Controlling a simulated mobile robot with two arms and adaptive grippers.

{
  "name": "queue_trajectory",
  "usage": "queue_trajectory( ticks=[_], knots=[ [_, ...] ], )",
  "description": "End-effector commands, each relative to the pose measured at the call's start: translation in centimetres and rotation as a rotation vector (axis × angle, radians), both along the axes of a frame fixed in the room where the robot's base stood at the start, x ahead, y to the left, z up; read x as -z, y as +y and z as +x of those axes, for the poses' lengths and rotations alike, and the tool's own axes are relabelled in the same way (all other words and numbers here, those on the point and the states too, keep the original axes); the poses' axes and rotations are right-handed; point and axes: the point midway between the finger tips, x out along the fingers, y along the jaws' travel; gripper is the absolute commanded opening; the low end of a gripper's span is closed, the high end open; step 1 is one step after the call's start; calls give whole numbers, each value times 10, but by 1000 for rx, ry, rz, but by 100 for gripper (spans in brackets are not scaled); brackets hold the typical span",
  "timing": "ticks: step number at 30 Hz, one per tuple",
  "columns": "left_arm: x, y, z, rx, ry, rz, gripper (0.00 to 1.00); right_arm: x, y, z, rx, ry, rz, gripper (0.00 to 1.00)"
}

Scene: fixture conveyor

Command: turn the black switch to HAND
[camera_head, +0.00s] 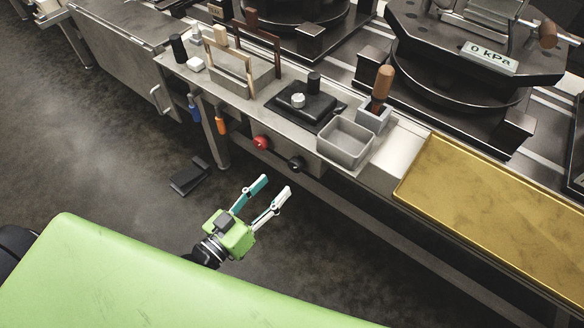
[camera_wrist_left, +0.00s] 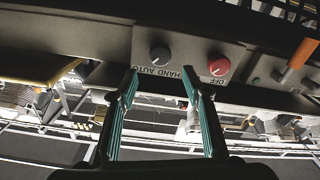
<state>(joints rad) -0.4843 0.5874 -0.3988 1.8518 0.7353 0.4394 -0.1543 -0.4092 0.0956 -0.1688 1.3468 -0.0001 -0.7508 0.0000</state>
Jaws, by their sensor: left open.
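The black switch (camera_head: 296,163) is a round knob on the front face of the bench, below the grey tray. In the left wrist view the black switch (camera_wrist_left: 160,53) sits on a dark panel with HAND and AUTO lettering beside it. My left gripper (camera_head: 276,184) is open and empty, with its fingers pointing towards the bench front. It is apart from the switch in the head view. In the left wrist view the switch shows beyond the tips of the open left gripper (camera_wrist_left: 160,72), roughly between them. The knob's exact pointing direction is too small to tell. My right gripper is not in view.
A red knob (camera_head: 261,143), labelled OFF in the wrist view (camera_wrist_left: 219,66), is beside the switch. A grey tray (camera_head: 345,150) and gold tray (camera_head: 480,190) lie above.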

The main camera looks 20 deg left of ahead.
Motion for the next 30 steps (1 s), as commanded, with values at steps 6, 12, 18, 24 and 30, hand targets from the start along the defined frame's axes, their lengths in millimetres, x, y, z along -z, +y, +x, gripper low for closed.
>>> queue_trajectory(
  ticks=[6, 12, 18, 24, 30],
  knots=[
    [-1, -16, 46, -1, -5, -2, 44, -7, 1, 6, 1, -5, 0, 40],
    [0, -26, 72, 0, -1, 0, 44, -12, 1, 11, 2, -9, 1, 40],
    [0, -30, 82, 0, 1, 1, 44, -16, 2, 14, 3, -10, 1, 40],
    [0, -30, 82, 0, 1, 2, 44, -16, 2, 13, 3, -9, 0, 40],
    [0, -30, 82, 0, 1, 1, 6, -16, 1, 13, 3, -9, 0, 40]
  ],
)
